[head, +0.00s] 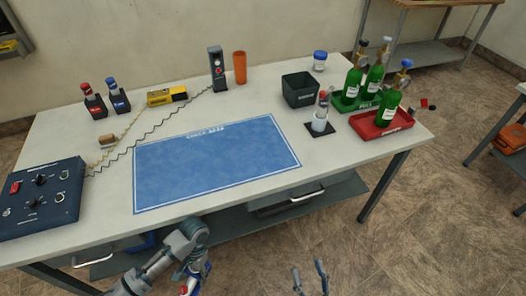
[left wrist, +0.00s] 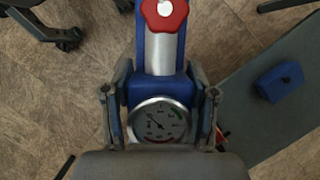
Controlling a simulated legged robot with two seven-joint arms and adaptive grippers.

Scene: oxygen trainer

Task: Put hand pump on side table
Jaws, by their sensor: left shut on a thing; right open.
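The hand pump (left wrist: 160,55) is blue with a silver tube, a red knob and a round dial gauge. My left gripper (left wrist: 160,112) is shut on it around the gauge end in the left wrist view. In the head view, my left gripper (head: 193,262) is low in front of the workbench's front edge, with part of the pump (head: 190,287) showing below it. My right gripper (head: 311,279) is open and empty at the bottom edge, over the floor. A table (head: 440,50) stands at the back right and another (head: 519,135) is cut off at the right edge; I cannot tell which is the side table.
The workbench (head: 330,172) holds a blue mat (head: 215,165), a control box (head: 42,198), a black bin (head: 300,90) and green bottles (head: 389,108) in trays. An orange case (head: 511,138) is at the right table. The floor (head: 430,220) right of the bench is clear.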

